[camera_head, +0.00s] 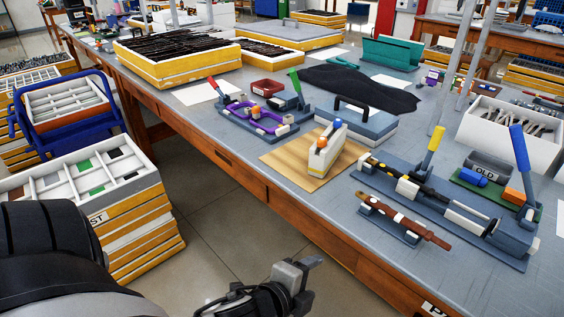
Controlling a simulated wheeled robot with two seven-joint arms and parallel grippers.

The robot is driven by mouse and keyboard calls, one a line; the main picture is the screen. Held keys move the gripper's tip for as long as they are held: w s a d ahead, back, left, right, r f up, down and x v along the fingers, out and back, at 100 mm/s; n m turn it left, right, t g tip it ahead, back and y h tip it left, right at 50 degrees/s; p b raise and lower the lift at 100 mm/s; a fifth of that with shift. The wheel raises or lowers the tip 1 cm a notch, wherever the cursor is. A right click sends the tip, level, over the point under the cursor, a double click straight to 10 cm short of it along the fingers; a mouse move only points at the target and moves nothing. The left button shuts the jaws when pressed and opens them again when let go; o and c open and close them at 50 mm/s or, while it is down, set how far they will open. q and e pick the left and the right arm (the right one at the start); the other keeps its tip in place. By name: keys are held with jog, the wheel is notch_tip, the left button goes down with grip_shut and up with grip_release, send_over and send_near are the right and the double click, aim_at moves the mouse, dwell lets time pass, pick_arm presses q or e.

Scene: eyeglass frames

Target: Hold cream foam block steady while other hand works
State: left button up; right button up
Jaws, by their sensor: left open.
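A cream block (322,156), which looks like the foam block, stands on a light wooden board (284,160) near the front edge of the workbench. A blue knob and an orange knob show at its top. My left gripper (303,270) is low in the picture, in front of the bench and over the floor. It is open and empty, well apart from the block. My right gripper is not in view.
A clamp fixture with a purple frame (262,120) stands left of the board. A long fixture with yellow and blue handles (440,205) lies to the right. A grey case (365,125) is behind. Stacked trays (130,235) stand left on the floor.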

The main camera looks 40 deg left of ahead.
pick_arm(q)
jog(key=w+a+r+m+t+y, duration=0.1)
jog(key=a+r+m, duration=0.1)
jog(key=r+m, duration=0.1)
jog(key=w+a+r+m+t+p, duration=0.1)
jog(key=a+r+m, duration=0.1)
jog(key=r+m, duration=0.1)
jog(key=w+a+r+m+t+y+p, duration=0.1)
jog(key=w+a+r+m, duration=0.1)
jog(key=r+m, duration=0.1)
jog(key=shift+a+m+y, duration=0.3)
jog(key=shift+a+m, duration=0.1)
jog(key=shift+m, duration=0.1)
jog(key=m+t+y+p, duration=0.1)
jog(key=m+t+p, duration=0.15)
jog(key=m, duration=0.55)
send_near(321, 148)
jog(key=x, duration=0.9)
jog(key=b+x, duration=0.1)
jog(key=x, duration=0.3)
jog(key=shift+w+a+f, duration=0.3)
jog(key=shift+f, duration=0.1)
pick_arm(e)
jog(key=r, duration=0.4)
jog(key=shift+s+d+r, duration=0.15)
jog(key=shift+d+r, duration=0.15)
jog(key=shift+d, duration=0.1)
pick_arm(q)
jog(key=c, duration=1.1)
